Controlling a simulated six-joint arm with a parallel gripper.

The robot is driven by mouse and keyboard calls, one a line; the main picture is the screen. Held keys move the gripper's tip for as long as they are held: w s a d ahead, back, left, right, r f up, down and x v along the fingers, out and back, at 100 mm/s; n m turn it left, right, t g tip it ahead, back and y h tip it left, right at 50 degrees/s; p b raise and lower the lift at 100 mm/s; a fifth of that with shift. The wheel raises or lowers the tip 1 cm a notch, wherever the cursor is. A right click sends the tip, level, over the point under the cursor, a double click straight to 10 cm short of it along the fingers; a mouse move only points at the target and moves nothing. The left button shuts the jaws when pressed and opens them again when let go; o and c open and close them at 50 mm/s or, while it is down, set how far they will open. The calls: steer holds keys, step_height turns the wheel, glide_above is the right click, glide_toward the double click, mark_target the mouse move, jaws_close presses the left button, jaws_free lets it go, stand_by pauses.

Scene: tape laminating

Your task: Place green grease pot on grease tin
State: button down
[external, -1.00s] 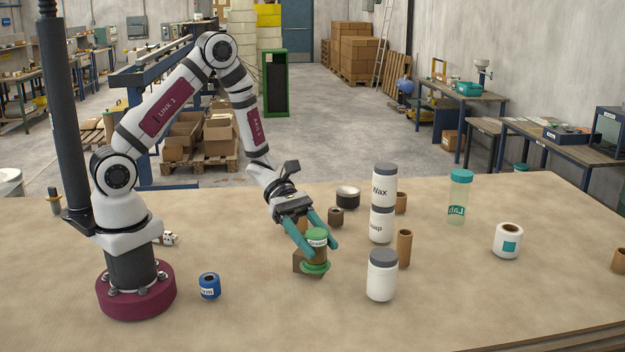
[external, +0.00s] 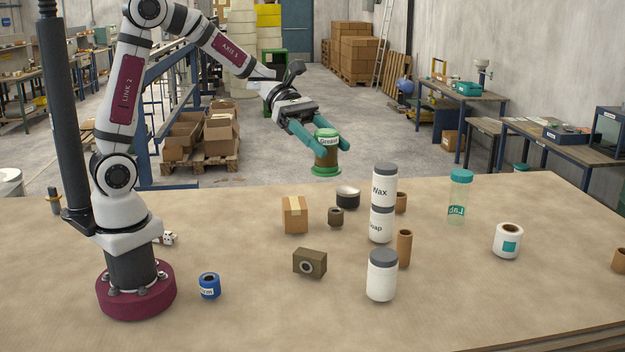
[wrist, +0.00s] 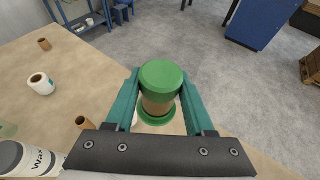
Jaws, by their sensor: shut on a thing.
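The green grease pot (external: 327,157) has a green lid, a brown body, a green base rim and a label reading "Grease". My gripper (external: 325,146) is shut on it and holds it upright, high above the table's back part. In the wrist view the pot (wrist: 160,85) sits between both teal fingers, green lid towards the camera.
A white Wax jar (external: 384,184) stands stacked on a Soap jar (external: 381,226). Nearby are cardboard tubes, a cardboard box (external: 295,215), a dark brown block with a ring (external: 310,263) and a white jar (external: 382,280). A teal-lidded bottle (external: 460,203) stands farther right.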

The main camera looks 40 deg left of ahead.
steer(key=w+a+n+t, duration=0.3)
steer(key=w+n+t, duration=0.4)
steer(key=w, duration=1.1)
steer(key=n+t+y, duration=0.4)
steer(key=n+t, duration=0.1)
steer(key=t, duration=0.1)
glide_above(348, 188)
step_height(348, 188, down, 18)
steer(key=shift+d, duration=0.15)
steer(key=shift+f+n, duration=0.3)
steer(key=shift+f, duration=0.05)
step_height(348, 188, down, 3)
steer(key=shift+f, duration=0.2)
